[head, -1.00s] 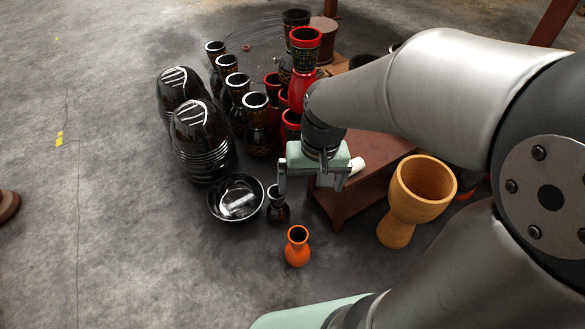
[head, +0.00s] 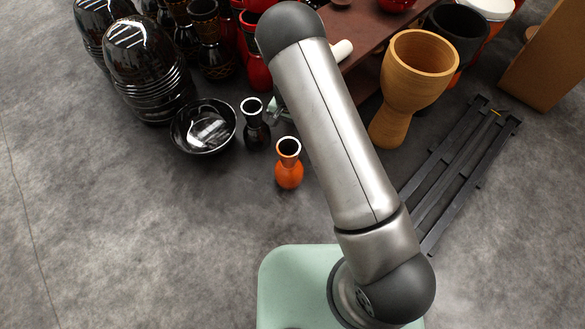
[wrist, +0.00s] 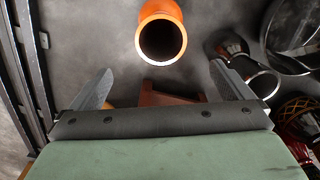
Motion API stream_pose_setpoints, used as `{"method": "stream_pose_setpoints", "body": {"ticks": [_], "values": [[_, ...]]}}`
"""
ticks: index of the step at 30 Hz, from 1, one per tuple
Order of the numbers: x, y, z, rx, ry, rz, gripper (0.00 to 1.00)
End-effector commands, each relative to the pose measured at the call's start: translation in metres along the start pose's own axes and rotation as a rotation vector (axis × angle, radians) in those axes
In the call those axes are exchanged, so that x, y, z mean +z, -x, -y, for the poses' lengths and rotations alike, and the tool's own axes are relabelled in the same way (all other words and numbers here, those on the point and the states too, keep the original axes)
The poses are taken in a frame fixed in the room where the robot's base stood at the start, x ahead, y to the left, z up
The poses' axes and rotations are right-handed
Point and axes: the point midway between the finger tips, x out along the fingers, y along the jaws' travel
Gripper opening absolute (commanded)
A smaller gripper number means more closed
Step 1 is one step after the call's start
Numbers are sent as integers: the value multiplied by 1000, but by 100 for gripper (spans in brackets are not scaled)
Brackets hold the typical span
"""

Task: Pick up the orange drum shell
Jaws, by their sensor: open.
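The orange drum shell (head: 289,172) is a small vase-like shape standing upright on the grey floor, with a dark open mouth. In the wrist view the orange drum shell (wrist: 163,14) is at the top middle, its dark mouth towards the camera. My gripper (wrist: 161,70) is open and empty. In that view its two fingers stand left and right below the shell, and the shell lies sideways between their lines, beyond the tips. In the head view my arm hides most of the gripper; only a pale green bit shows beside the arm.
A small black drum (head: 256,131) and a black bowl (head: 202,128) stand left of the shell. A wooden goblet drum (head: 391,121) and a brown table (head: 362,42) are at right and behind. A black frame (head: 457,172) lies at right. The floor at front left is clear.

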Motion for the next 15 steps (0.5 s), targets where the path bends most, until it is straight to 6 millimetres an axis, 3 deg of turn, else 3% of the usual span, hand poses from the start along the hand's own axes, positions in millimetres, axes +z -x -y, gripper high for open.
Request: {"method": "stream_pose_setpoints", "body": {"ticks": [1, 9, 15], "values": [[1, -16, -1, 3, 0, 3, 100], [0, -74, -1, 3, 1, 3, 100], [0, -100, -1, 1, 2, 2, 100]]}}
